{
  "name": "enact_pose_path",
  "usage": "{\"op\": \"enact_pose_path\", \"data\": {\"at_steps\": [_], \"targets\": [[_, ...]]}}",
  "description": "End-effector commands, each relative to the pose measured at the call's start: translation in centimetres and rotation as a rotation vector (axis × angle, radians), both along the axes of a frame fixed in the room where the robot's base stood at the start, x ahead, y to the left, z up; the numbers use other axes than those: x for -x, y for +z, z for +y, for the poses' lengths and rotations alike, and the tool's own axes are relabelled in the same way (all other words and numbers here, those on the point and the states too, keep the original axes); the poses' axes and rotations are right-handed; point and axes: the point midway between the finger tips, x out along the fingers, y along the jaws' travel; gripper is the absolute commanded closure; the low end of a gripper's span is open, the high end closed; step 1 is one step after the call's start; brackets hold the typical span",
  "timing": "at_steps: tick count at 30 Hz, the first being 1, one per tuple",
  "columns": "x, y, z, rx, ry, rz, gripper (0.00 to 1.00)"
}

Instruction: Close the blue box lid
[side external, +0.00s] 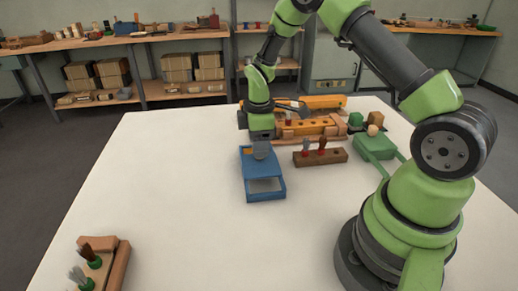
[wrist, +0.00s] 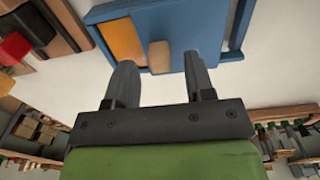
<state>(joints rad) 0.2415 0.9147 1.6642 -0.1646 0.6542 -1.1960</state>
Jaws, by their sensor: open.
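The blue box (side external: 265,196) stands on the white table left of centre. Its near part shows a pale, open-looking area; a blue panel, which looks like the lid (side external: 247,168), covers the far part. In the wrist view the blue box (wrist: 180,22) fills the top, with an orange patch (wrist: 122,42) and a small tan block (wrist: 159,57) at its edge. My gripper (side external: 261,153) points down over the box's far end. In the wrist view my gripper (wrist: 158,64) is open, its two fingers on either side of the tan block. I cannot tell whether they touch it.
A brown holder (side external: 320,158) with red and blue tools sits right of the box. Behind are orange and wooden racks (side external: 310,126); a green box (side external: 375,148) stands further right. A brush holder (side external: 117,265) is at lower left.

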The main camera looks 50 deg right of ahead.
Motion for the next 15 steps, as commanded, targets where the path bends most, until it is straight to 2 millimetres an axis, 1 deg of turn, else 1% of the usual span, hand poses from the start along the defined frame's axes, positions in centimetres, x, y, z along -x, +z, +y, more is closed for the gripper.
{"op": "enact_pose_path", "data": {"at_steps": [1,3,6,14,15], "targets": [[0.0,-0.7,0.0,0.000,0.000,0.003,0.51],[0.0,-1.4,0.0,0.000,0.001,0.001,0.51],[0.0,-2.0,0.0,0.000,0.001,0.000,0.51],[0.0,-2.1,0.0,0.001,0.002,-0.002,0.51],[0.0,-2.1,0.0,0.001,0.002,-0.002,0.56]]}}
